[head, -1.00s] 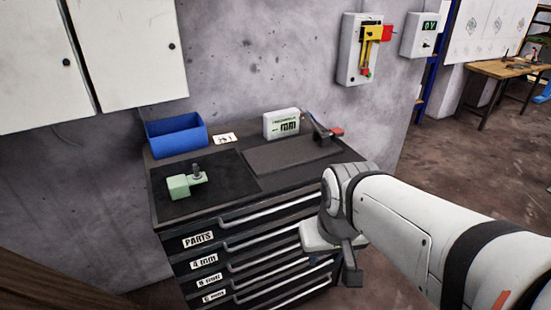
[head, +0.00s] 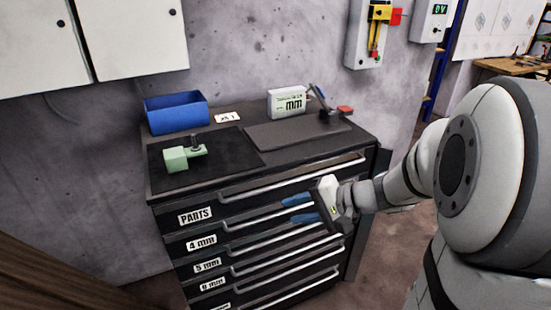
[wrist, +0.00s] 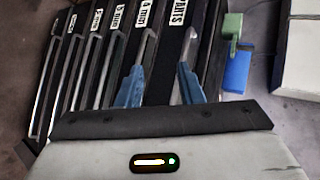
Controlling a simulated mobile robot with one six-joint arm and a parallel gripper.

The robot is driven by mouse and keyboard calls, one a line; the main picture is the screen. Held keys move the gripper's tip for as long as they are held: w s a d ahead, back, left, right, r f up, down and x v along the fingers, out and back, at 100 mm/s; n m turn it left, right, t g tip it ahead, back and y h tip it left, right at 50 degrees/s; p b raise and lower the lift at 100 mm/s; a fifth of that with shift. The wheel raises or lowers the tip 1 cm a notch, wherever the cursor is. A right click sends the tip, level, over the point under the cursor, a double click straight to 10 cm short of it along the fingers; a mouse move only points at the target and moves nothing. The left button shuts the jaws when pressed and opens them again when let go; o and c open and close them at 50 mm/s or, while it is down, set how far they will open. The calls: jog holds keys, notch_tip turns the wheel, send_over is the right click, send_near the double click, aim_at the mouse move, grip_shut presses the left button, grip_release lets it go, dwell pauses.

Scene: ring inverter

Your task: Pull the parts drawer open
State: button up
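The parts drawer (head: 196,216) is the top, PARTS-labelled drawer of a black cabinet and looks shut. Its PARTS label also shows at the top of the wrist view (wrist: 178,12). A long pale bar handle (head: 265,183) runs along the top of the cabinet front. My gripper (head: 299,209) has blue fingers, spread apart and empty, pointing at the upper drawer fronts. In the wrist view the fingers (wrist: 161,86) stand apart in front of the upper drawers' handles. I cannot tell whether they touch a bar.
Lower drawers labelled 4 mm (head: 202,243) and 5 mm (head: 207,265) have similar bars close below. On the cabinet top are a blue bin (head: 176,113), a green block part (head: 178,158) and a white display box (head: 287,102). Floor shows to the right.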

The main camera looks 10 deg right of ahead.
aim_at(297, 181)
jog(key=w+d+f+m+t+b, duration=0.3)
jog(key=w+d+m+t, duration=0.1)
jog(key=w+d+t, duration=0.4)
jog(key=shift+g, duration=0.7)
jog(key=x, duration=0.7)
jog(key=shift+w+r, duration=0.1)
jog(key=shift+w, duration=0.4)
jog(key=shift+c, duration=0.3)
grip_shut()
